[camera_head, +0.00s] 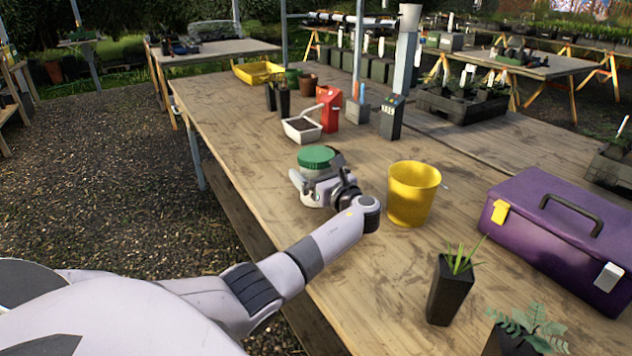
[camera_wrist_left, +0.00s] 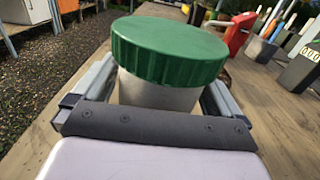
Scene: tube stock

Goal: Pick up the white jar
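The white jar (camera_head: 315,159) has a ribbed green lid and stands upright near the left edge of the wooden table. In the left wrist view the jar (camera_wrist_left: 165,52) fills the middle, with its pale body below the lid. My left gripper (camera_head: 314,187) is at the jar, low on its near side. Its two fingers (camera_wrist_left: 160,95) lie on either side of the jar's body, spread wide, and look open. Their tips are hidden beside and behind the jar, so contact is not clear. My right gripper is not in view.
A yellow pot (camera_head: 412,194) stands close to the right of my left wrist. A white tray of soil (camera_head: 302,127) and a red container (camera_head: 329,108) are behind the jar. A purple toolbox (camera_head: 565,235) and a black potted plant (camera_head: 450,288) are at right.

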